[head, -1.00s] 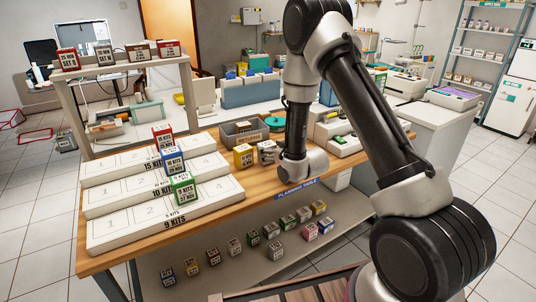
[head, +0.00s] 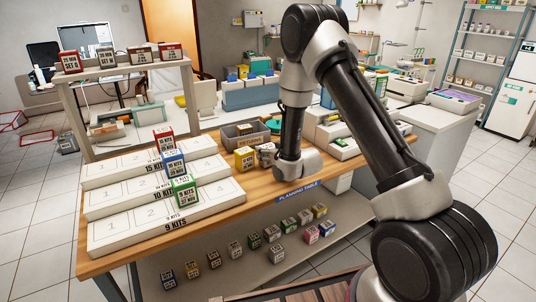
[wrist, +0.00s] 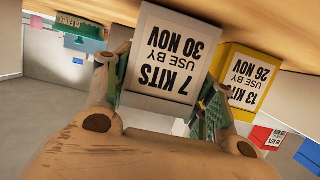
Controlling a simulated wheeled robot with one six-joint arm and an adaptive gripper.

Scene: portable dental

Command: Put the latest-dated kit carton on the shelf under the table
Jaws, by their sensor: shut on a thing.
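A grey-white carton marked 7 KITS, USE BY 30 NOV (wrist: 170,50) is between the fingers of my gripper (wrist: 158,92) in the wrist view, which shows it upside down. My gripper is shut on it. In the head view this carton (head: 266,154) is on the table top, partly hidden by my wrist. A yellow carton marked 13 KITS, USE BY 26 NOV (wrist: 247,75) stands beside it, also in the head view (head: 244,159). The shelf under the table (head: 232,284) holds several small cartons in two rows.
Three white stepped racks (head: 165,219) at the table's left carry red, blue and green cartons. A grey bin (head: 237,134) stands behind the yellow carton. A raised stand (head: 118,69) holds several cartons.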

